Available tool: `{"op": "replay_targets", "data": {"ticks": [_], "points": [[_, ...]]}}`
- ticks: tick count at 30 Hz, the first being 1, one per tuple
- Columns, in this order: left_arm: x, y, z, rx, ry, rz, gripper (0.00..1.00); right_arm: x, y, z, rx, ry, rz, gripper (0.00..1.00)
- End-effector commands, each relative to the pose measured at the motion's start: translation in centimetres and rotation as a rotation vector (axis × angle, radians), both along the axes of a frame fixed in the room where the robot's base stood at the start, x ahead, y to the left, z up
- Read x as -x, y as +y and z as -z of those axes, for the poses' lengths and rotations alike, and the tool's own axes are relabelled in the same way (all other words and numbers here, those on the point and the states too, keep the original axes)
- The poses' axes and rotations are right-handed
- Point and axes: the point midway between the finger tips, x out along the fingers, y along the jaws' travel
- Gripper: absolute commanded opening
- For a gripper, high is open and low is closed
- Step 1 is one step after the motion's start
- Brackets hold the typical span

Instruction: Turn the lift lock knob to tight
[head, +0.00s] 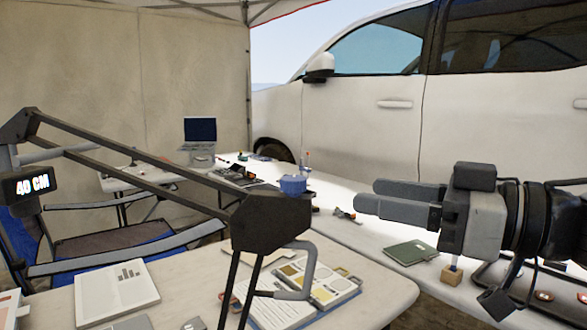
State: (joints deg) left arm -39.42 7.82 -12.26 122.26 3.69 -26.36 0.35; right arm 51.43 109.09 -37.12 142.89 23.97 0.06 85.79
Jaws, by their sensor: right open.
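A dark lift arm of two parallel bars (150,164) runs from the left edge down to a black block (271,222) at the middle. A display reading "40 CM" (31,185) hangs at its left end. A grey bent handle (308,270) sits below the block. I cannot make out for certain which part is the lift lock knob, or its setting. My right gripper (364,199) comes in from the right, pointing left, open and empty. It is to the right of the black block and apart from it in the picture. My left gripper is not in view.
The near table (190,290) holds papers and an open colour chart (318,283). A long table behind carries a green book (410,252), a blue box (293,185) and a laptop (200,132). A folding chair (110,245) stands left, a white car (360,120) behind.

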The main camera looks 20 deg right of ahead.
Motion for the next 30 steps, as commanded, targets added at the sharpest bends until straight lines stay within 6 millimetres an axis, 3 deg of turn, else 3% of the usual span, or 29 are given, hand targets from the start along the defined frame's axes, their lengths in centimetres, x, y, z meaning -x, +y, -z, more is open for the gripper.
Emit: {"op": "replay_targets", "data": {"ticks": [1,17,24,30], "points": [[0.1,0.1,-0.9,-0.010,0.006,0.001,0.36,-0.6,0.6,-0.6,-0.004,0.005,-0.007,0.51],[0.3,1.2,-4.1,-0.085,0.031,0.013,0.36,-5.7,4.9,-0.8,-0.006,-0.001,-0.002,0.51],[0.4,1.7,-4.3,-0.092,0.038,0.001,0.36,-8.4,6.9,-0.5,-0.003,-0.002,0.001,0.51],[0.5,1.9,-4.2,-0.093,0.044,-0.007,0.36,-9.6,7.8,-0.2,0.001,-0.002,0.003,0.51]]}}
